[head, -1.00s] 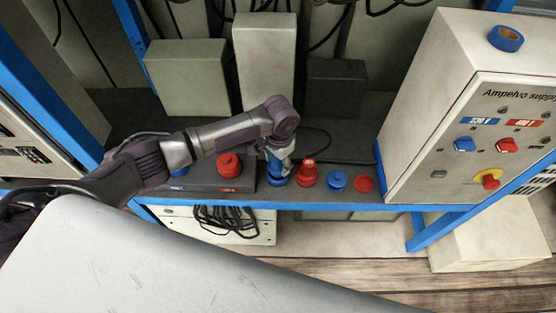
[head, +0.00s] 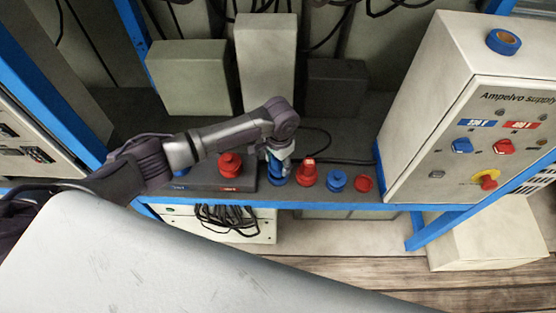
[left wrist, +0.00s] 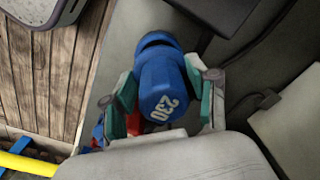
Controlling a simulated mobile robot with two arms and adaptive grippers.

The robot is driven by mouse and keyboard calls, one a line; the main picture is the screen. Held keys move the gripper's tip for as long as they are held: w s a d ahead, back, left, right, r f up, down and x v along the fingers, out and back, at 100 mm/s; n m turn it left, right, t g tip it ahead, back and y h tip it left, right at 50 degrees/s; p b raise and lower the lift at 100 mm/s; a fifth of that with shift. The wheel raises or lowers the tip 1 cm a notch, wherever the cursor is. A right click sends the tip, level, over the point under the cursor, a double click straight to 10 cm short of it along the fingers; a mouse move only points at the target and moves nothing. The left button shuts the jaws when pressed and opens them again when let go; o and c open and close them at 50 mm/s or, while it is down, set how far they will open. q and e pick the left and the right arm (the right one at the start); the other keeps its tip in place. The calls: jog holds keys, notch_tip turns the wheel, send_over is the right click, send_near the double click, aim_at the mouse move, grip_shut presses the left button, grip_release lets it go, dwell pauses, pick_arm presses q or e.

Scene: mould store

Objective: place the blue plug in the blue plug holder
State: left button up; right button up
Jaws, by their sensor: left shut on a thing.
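The blue plug (left wrist: 160,88), marked 230, is between the fingers of my left gripper (left wrist: 164,80) in the left wrist view. The fingers are shut on its sides. In the head view my left gripper (head: 280,160) points down over the shelf, with the blue plug (head: 275,178) showing below it, near the shelf's front; I cannot tell whether it touches the shelf. Left of it is a dark block (head: 243,184) bearing a red fitting (head: 230,165). A blue part (head: 180,172) at the block's left, perhaps the blue plug holder, is mostly hidden by my arm. My right gripper is out of view.
A red plug (head: 307,172) stands close right of my gripper. A blue round piece (head: 337,181) and a red one (head: 363,184) follow. The supply cabinet (head: 425,120) bounds the right. Pale boxes (head: 188,78) and a dark box (head: 337,86) stand behind.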

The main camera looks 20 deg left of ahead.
pick_arm(q)
jog(key=shift+f, duration=0.35)
dwell(0.6)
jog(key=shift+f+b, duration=0.3)
jog(key=shift+f, duration=0.75)
dwell(0.4)
jog(key=o, duration=1.3)
jog(key=shift+o, duration=0.5)
jog(key=shift+o, duration=0.9)
